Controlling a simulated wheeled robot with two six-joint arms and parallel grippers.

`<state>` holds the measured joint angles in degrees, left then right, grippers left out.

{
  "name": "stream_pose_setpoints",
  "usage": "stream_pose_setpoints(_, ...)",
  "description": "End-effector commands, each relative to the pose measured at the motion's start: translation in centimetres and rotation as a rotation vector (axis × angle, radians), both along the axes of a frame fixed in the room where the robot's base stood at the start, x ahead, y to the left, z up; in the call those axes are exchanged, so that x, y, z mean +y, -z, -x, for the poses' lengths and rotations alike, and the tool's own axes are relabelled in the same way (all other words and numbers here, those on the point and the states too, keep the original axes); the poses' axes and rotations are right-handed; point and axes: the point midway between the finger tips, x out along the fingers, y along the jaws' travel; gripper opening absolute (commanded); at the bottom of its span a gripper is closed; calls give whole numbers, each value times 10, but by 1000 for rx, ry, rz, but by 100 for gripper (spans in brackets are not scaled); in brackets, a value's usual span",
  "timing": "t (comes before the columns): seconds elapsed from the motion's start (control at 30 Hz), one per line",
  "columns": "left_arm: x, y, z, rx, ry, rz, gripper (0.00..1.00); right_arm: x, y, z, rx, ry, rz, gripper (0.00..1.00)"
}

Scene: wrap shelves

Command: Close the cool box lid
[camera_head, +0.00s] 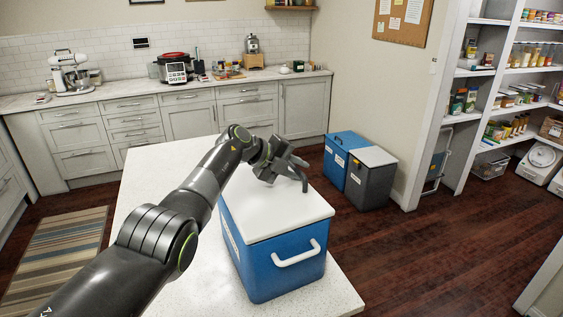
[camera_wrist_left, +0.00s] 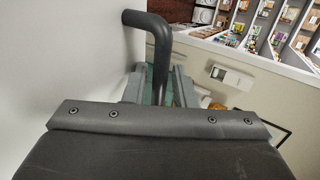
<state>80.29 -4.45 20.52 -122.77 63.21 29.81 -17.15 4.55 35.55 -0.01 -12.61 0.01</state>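The blue cool box (camera_head: 290,268) stands on a pale speckled worktop, with a white carrying handle on its near end. Its white lid (camera_head: 285,215) lies flat over the top, with no gap that I can see. My left gripper (camera_head: 281,172) is low over the far part of the lid, beside a dark curved bar (camera_head: 304,181). In the left wrist view this bar (camera_wrist_left: 160,50) runs between my two fingers, in front of a plain white surface. Whether the fingers press on it is unclear. My right gripper is out of view.
The worktop (camera_head: 335,298) is bare around the box. A blue bin (camera_head: 340,155) and a grey bin (camera_head: 368,185) stand on the floor beyond it. Pantry shelves (camera_head: 490,75) are at the right. A counter with kitchen appliances lines the back wall.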

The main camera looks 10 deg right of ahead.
Motion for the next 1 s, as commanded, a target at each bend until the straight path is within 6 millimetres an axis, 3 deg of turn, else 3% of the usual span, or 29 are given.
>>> stream_pose_setpoints(0.17,8,2,2,10,1,-4,30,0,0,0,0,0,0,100)
stream_pose_setpoints(0.47,25,-13,8,3,-2,-3,30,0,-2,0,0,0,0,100)
stream_pose_setpoints(0.7,48,-30,16,-2,-2,-3,30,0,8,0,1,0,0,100)
stream_pose_setpoints(1.0,94,-62,31,-7,-4,-3,30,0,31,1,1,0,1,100)
